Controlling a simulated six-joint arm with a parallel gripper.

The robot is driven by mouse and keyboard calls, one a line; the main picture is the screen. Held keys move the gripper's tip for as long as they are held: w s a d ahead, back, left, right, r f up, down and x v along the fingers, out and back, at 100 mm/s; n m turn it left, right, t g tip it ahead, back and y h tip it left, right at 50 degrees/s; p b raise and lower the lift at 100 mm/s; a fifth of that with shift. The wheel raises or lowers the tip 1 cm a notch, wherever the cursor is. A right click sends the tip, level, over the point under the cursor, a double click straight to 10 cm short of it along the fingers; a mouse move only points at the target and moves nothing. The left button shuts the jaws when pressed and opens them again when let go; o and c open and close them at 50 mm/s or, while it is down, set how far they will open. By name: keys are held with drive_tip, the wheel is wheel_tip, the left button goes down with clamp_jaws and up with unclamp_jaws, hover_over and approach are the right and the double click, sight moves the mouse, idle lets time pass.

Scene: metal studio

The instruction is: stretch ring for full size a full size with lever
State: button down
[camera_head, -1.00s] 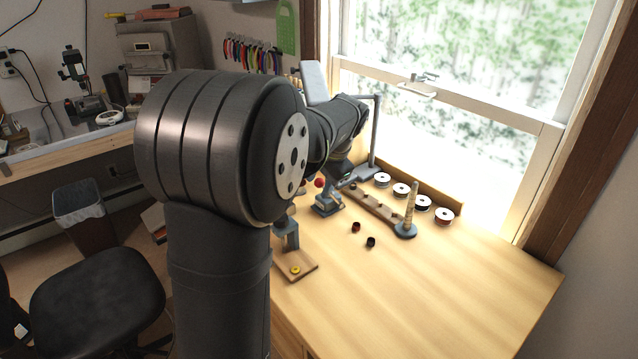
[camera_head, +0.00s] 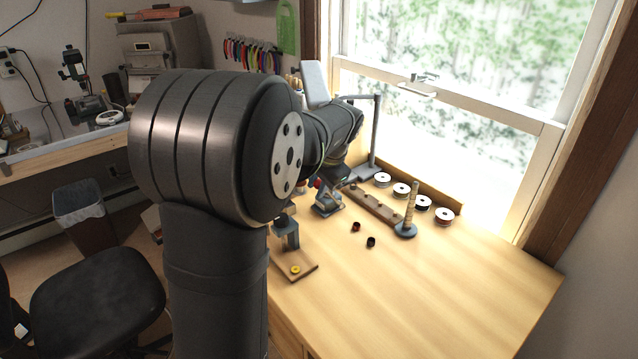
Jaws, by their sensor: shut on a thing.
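A small metal device (camera_head: 327,204) with a blue-grey base stands on the workbench, just below my arm's far end. Its lever ends in a red knob (camera_head: 319,184). My gripper (camera_head: 320,181) is at this knob and looks shut on the lever; my arm partly hides the grip. I cannot make out a ring on the device. A yellow ring-like piece (camera_head: 295,269) lies on a small wooden board at the bench's near left. A tapered ring stick (camera_head: 410,211) stands upright on a round blue-grey base, right of the device.
Two small dark red cups (camera_head: 371,242) stand mid-bench. A wooden block with holes (camera_head: 374,204) lies behind them. Several spools (camera_head: 401,190) line the window side. A lamp-like stand (camera_head: 374,140) rises behind my arm. The bench's right and front (camera_head: 450,290) are clear.

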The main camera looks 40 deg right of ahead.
drive_tip(key=a+f, duration=0.1)
drive_tip(key=a+f+h, duration=0.1)
drive_tip(key=f, duration=0.1)
drive_tip(key=a+f+h, duration=0.1)
drive_tip(key=a+f, duration=0.1)
drive_tip(key=shift+s+n, duration=0.1)
drive_tip(key=shift+n, duration=0.2)
drive_tip(key=shift+a+f, duration=0.25)
drive_tip(key=shift+f, duration=0.45)
drive_tip(key=shift+a+f, duration=0.2)
drive_tip(key=shift+f, duration=0.45)
drive_tip(key=c, duration=1.5)
unclamp_jaws()
drive_tip(key=shift+s, duration=0.1)
drive_tip(key=shift+o, duration=1.1)
drive_tip(key=shift+d+r, duration=0.1)
